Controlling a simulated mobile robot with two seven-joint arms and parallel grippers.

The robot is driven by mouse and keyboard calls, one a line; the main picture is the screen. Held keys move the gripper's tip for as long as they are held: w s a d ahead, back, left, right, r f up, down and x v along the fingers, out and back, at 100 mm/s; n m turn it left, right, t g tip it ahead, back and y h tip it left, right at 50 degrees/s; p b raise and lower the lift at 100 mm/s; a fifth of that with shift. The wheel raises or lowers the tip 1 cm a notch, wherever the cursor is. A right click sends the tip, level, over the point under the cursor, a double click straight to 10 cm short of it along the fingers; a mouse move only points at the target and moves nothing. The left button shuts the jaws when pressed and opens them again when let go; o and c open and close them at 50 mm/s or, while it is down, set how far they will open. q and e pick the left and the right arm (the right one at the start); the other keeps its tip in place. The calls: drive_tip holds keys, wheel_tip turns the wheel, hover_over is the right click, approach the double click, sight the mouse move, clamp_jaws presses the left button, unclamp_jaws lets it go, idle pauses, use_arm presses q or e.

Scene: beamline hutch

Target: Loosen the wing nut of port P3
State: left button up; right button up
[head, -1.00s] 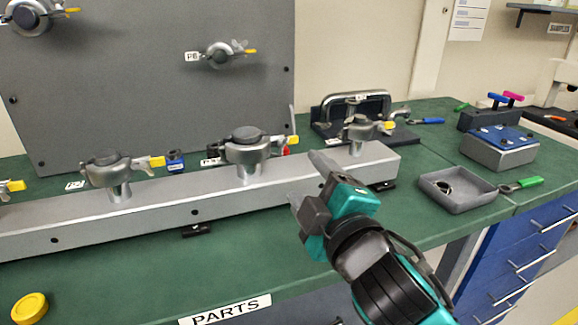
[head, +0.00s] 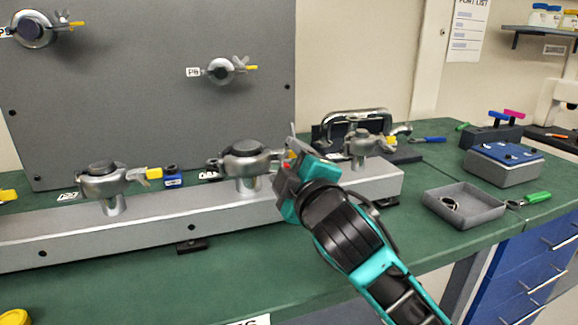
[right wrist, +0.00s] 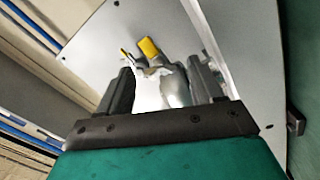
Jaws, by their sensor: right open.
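The middle clamped port (head: 245,160) on the grey rail has a label (head: 209,175) too small and covered to read, so I cannot confirm it is P3. My right gripper (head: 285,162) is open at this port's right side, over its wing nut, which it mostly hides in the head view. In the right wrist view, the wing nut (right wrist: 150,78) and its yellow tab (right wrist: 149,48) show ahead, between the two open fingers (right wrist: 163,90). I cannot tell whether the fingers touch it. My left gripper is not in view.
More clamped ports stand on the rail (head: 150,222), one left (head: 103,180) and one right (head: 360,145) of the gripper. A grey panel (head: 130,90) rises behind. A grey tray (head: 463,207) and a blue-topped box (head: 503,165) sit on the green bench to the right.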

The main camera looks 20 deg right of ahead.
drive_tip(key=c, duration=1.1)
drive_tip(key=n+p, duration=0.1)
drive_tip(key=p, duration=0.1)
drive_tip(key=n+p, duration=0.1)
drive_tip(key=p, duration=0.1)
drive_tip(key=shift+r, duration=0.3)
drive_tip(key=shift+n+p, duration=0.4)
drive_tip(key=shift+p, duration=0.2)
drive_tip(key=shift+f+n+p, duration=0.2)
drive_tip(key=shift+n+p, duration=0.25)
drive_tip(key=shift+n, duration=0.05)
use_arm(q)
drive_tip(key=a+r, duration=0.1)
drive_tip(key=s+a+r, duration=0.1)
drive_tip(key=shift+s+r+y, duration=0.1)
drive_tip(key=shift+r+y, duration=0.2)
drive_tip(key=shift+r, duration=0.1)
use_arm(e)
drive_tip(key=shift+f, duration=0.1)
drive_tip(key=o, duration=1.1)
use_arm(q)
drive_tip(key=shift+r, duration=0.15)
